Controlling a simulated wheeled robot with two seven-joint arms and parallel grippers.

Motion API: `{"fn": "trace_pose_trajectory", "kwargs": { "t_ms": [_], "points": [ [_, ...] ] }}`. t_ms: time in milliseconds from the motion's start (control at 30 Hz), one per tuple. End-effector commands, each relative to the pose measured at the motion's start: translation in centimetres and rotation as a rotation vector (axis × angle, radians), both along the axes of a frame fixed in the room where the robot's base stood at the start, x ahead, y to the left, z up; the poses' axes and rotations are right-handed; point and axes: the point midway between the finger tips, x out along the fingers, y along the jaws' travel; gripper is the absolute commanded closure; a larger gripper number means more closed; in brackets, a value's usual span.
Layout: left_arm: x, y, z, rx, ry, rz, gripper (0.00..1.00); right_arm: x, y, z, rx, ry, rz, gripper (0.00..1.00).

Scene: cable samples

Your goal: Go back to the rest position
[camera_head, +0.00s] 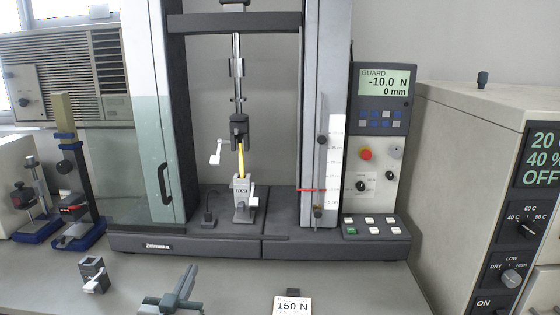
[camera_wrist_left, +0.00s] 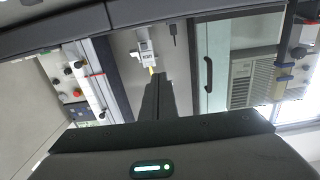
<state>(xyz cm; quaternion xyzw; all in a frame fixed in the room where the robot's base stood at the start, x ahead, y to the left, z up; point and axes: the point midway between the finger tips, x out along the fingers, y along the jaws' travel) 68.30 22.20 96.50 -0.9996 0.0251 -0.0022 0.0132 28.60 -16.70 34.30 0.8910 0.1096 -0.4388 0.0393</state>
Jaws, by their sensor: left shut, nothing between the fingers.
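My left gripper (camera_head: 188,275) is low in the head view, in front of the testing machine, with its fingers together and empty. In the left wrist view its dark fingers (camera_wrist_left: 158,80) also lie together, pointing at the machine. A yellow cable sample (camera_head: 241,158) stands upright between the machine's upper grip (camera_head: 239,127) and lower grip (camera_head: 243,198). My left gripper is apart from the sample and the machine. My right gripper is not in view.
The testing machine's base (camera_head: 190,242) runs across the bench. A small grey clamp block (camera_head: 93,274) and a "150 N" card (camera_head: 292,306) lie in front. Blue-based stands (camera_head: 80,232) are at left. A control panel (camera_head: 376,180) and an oven cabinet (camera_head: 470,150) are at right.

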Motion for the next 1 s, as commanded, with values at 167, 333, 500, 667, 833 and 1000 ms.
{"fn": "trace_pose_trajectory", "kwargs": {
  "t_ms": [167,333,500,667,833,1000],
  "points": [
    [-6.2,-0.1,-8.7,0.028,0.257,-0.007,1.00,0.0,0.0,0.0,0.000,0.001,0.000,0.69],
    [-14.0,-0.2,-16.1,0.057,0.519,-0.019,1.00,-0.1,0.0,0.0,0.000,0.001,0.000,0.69],
    [-23.0,-0.2,-21.7,0.086,0.774,-0.030,1.00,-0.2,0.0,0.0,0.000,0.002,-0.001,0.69],
    [-29.5,0.0,-24.4,0.106,0.946,-0.041,1.00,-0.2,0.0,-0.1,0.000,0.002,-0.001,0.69],
    [-34.4,0.0,-25.8,0.120,1.068,-0.049,1.00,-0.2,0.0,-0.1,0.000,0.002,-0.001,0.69],
    [-38.4,0.2,-26.5,0.132,1.165,-0.056,1.00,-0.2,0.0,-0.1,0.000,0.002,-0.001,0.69]
  ]
}}
